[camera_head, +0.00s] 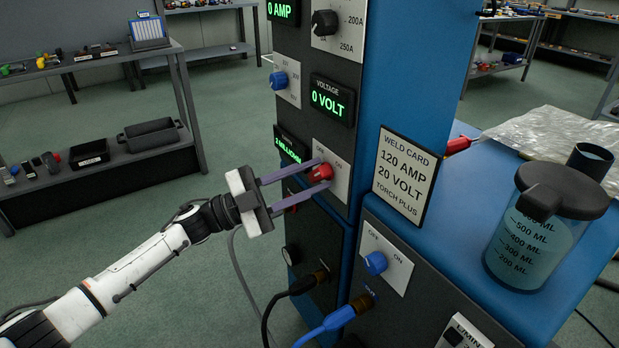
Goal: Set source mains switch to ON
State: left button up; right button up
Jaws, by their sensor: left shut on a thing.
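The source mains switch appears to be the red rotary knob (321,172) on a white plate (341,172) with OFF at its upper left and ON at its upper right. My left gripper (324,175) comes in from the left with its two purple fingers closed on the red knob, one above and one below. The fingers partly cover the knob, so I cannot tell which label it points to. My right gripper is not in view.
A blue knob (375,262) marked OFF and ON sits on the lower unit. The voltage display (333,100) reads 0 VOLT. A weld card (405,176) and a liquid jar (535,235) are at the right. Black and blue cables (340,318) plug in below.

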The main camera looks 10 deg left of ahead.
pick_arm(q)
jog(key=o, duration=0.8)
jog(key=v, duration=1)
jog(key=shift+s+a, duration=0.15)
